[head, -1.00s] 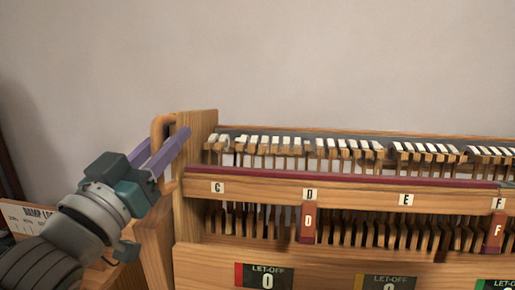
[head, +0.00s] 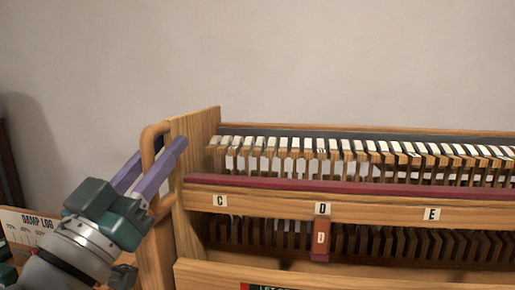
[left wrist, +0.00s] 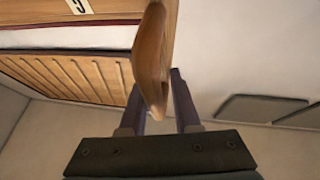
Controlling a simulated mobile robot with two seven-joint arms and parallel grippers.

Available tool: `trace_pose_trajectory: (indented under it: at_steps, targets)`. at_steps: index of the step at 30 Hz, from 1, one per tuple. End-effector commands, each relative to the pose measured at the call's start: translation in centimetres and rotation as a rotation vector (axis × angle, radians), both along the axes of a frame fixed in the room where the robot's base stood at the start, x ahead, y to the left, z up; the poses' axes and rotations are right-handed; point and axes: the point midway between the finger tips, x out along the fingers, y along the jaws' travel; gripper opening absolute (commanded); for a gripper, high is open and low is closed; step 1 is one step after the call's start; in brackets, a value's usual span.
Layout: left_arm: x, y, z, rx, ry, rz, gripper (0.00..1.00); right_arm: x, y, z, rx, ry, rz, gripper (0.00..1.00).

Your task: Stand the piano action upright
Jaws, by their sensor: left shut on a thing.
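The piano action (head: 370,208) is a wide wooden frame with rows of white-topped hammers, a dark red strip and letter labels. It runs off the right edge of the head view. It looks close to upright there; its exact tilt I cannot tell. A curved wooden handle (head: 147,150) is on its left end panel. My left gripper (head: 162,148), with purple fingers, is shut on this handle. In the left wrist view the handle (left wrist: 153,60) lies between the fingers (left wrist: 157,85). The far end of the action and my right gripper are out of view.
A wooden board (head: 215,276) with a partly cut-off let-off label is below the action. A white "Damp Log" card (head: 38,228) stands at the lower left, near my left arm. A plain wall (head: 300,60) is behind, with clear space above the action.

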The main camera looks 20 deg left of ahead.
Motion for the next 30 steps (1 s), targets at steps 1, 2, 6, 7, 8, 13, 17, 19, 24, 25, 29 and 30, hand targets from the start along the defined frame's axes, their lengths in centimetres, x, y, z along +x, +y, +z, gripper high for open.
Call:
trace_pose_trajectory:
  at_steps: [1,2,6,7,8,13,17,19,24,25,29,30]
  targets:
    - [0.0,-0.6,0.0,0.007,-0.005,-0.015,0.0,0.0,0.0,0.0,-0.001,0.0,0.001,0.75]
    - [0.0,-0.6,0.0,0.007,-0.005,-0.015,0.0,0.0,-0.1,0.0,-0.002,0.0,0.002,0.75]
    - [0.0,-0.6,0.0,0.007,-0.005,-0.015,0.33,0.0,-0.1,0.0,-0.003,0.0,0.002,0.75]
    - [0.0,-0.7,0.0,0.007,-0.005,-0.015,0.36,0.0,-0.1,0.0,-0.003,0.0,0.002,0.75]
    - [0.0,-0.6,0.0,0.006,-0.005,-0.015,0.4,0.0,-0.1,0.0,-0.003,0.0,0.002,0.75]
    - [0.0,-0.5,0.0,0.005,-0.003,-0.012,0.5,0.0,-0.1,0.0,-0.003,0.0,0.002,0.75]
    - [0.0,-0.4,0.0,0.003,-0.002,-0.01,0.5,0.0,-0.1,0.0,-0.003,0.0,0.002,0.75]
    - [0.0,-0.4,0.0,0.003,-0.002,-0.01,0.5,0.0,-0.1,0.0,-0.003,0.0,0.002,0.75]
    - [-0.5,-0.3,-0.4,0.002,0.0,-0.008,0.5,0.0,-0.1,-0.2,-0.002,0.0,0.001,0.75]
    - [-0.8,-0.4,-0.7,0.002,0.001,-0.008,0.5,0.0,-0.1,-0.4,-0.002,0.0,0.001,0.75]
    - [-2.7,-0.4,-2.0,0.002,0.003,-0.008,0.5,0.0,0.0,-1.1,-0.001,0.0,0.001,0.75]
    - [-3.5,-0.5,-2.4,0.002,0.004,-0.008,0.5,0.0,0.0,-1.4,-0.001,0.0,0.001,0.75]
